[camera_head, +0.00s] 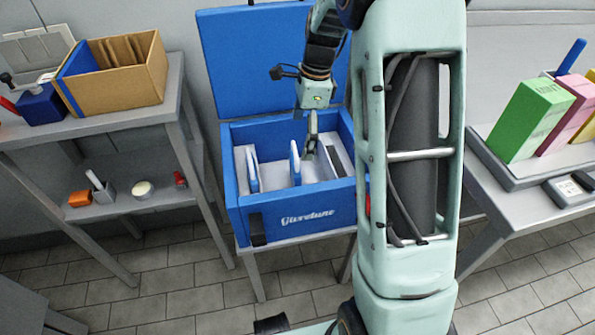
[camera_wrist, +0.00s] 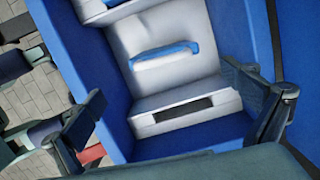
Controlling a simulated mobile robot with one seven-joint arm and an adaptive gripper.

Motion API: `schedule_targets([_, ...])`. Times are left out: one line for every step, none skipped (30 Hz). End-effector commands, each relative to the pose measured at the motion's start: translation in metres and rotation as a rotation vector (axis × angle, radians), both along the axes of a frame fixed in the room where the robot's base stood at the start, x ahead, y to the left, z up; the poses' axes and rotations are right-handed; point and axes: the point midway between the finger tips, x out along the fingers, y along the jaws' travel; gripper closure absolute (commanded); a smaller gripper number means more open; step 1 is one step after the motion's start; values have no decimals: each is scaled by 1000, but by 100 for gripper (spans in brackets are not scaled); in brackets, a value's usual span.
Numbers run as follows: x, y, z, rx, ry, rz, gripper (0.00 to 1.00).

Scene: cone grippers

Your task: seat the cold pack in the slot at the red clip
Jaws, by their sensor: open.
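A blue cooler box (camera_head: 236,210) stands open with a white liner. A blue-topped cold pack (camera_head: 295,163) stands upright in the middle of the liner, and another blue-topped piece (camera_head: 252,172) stands at its left end. One blue-topped pack (camera_wrist: 165,54) shows in the wrist view. A dark, empty-looking slot (camera_wrist: 183,114) lies in the white ledge at the end near the red clip (camera_wrist: 92,154). The red clip also shows at the box's right side (camera_head: 368,205), partly behind my arm. My gripper (camera_head: 311,145) is open and empty over the liner, right of the middle pack.
The open lid (camera_head: 265,55) rises behind the box. A shelf with a cardboard box (camera_head: 120,75) stands left. A table with a tray of colored boxes (camera_head: 530,118) stands right. My arm hides part of the box's right side.

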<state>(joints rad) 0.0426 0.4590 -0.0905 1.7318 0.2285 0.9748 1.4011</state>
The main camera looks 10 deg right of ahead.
Motion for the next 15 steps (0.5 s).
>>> schedule_targets([0,1,-11,0,2,0,0])
schedule_targets([0,2,-16,1,3,0,0])
schedule_targets([0,3,-23,1,3,0,0])
schedule_targets([0,4,-28,1,2,0,0])
schedule_targets([0,5,-32,1,1,0,0])
schedule_targets([0,6,-37,1,1,1,0])
schedule_targets([1,6,-40,1,0,1,0])
schedule_targets([1,7,-42,1,-1,1,0])
schedule_targets([1,7,-44,1,-2,1,0])
schedule_targets([2,8,-46,1,-2,1,0])
schedule_targets([2,8,-48,1,-2,2,0])
schedule_targets([2,9,-51,1,-2,2,0])
schedule_targets([3,9,-55,1,-2,2,0])
schedule_targets([3,10,-59,1,-1,2,0])
schedule_targets([4,11,-65,1,-2,2,0])
